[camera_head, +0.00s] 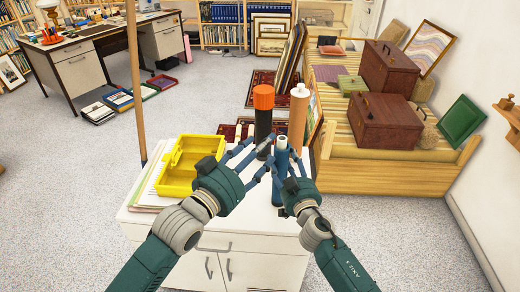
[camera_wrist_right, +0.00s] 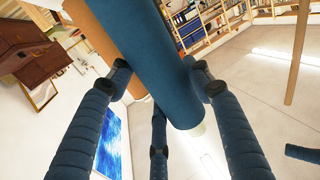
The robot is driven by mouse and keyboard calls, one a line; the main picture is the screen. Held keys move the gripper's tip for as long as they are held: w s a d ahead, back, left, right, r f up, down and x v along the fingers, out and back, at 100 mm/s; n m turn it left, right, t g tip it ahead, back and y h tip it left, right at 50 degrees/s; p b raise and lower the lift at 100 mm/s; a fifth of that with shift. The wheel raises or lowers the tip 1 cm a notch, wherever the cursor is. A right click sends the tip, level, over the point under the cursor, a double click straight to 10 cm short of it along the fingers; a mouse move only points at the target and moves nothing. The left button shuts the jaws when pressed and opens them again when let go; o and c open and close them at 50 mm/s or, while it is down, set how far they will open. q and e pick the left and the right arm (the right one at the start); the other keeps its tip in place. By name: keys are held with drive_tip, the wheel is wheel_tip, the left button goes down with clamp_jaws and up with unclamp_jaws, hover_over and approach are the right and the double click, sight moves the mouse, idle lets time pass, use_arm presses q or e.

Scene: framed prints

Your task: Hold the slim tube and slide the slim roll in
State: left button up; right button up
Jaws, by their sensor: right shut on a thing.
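The slim blue tube (camera_head: 281,157) stands upright above the white cabinet; it crosses the right wrist view (camera_wrist_right: 160,65) at a slant. My right gripper (camera_head: 281,180) is shut around it, with fingers on both sides in the wrist view (camera_wrist_right: 165,85). A pale end (camera_head: 281,141) shows at the tube's top and also in the wrist view (camera_wrist_right: 197,129); I cannot tell whether it is the slim roll or a rim. My left gripper (camera_head: 258,162) has its fingers spread, just left of the blue tube and in front of the black tube, with nothing visible in them.
A black tube with an orange cap (camera_head: 263,98) and a brown tube with a white cap (camera_head: 299,110) stand close behind my grippers. A yellow box (camera_head: 176,182) and papers (camera_head: 146,194) fill the left of the white cabinet (camera_head: 265,268). A wooden pole (camera_head: 134,80) rises behind.

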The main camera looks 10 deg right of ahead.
idle(0.4)
drive_tip(key=o, duration=1.4)
